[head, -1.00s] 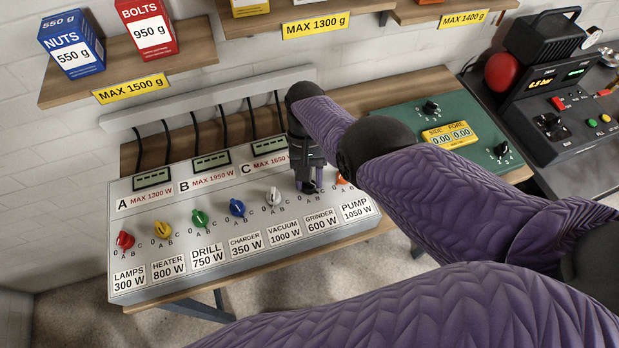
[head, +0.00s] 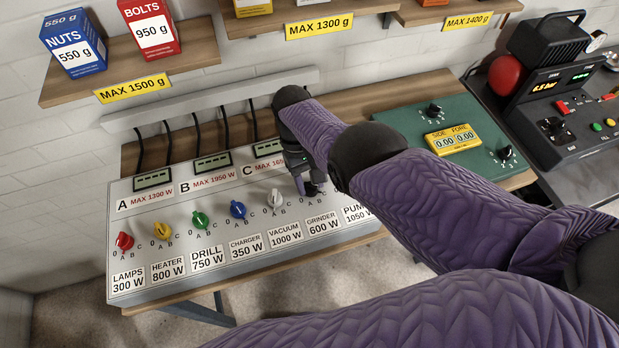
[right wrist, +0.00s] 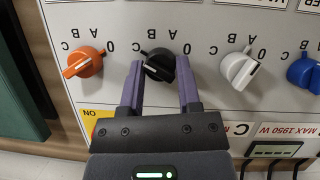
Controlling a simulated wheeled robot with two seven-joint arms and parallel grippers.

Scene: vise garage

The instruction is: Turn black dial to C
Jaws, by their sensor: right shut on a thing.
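The black dial (right wrist: 158,66) is on the white panel (head: 150,214), between the orange dial (right wrist: 84,62) and the white dial (right wrist: 240,70). In the right wrist view, my right gripper (right wrist: 160,72) has one finger on each side of the black dial and is shut on it. The dial's white mark is at its lower left, on the C side of its letters. My left gripper is not in view.
Red (head: 124,240), yellow (head: 162,231), green (head: 200,220) and blue (head: 238,209) dials line the panel's left part. A green board (head: 470,155) with a yellow display is at right. Shelves with boxes hang above.

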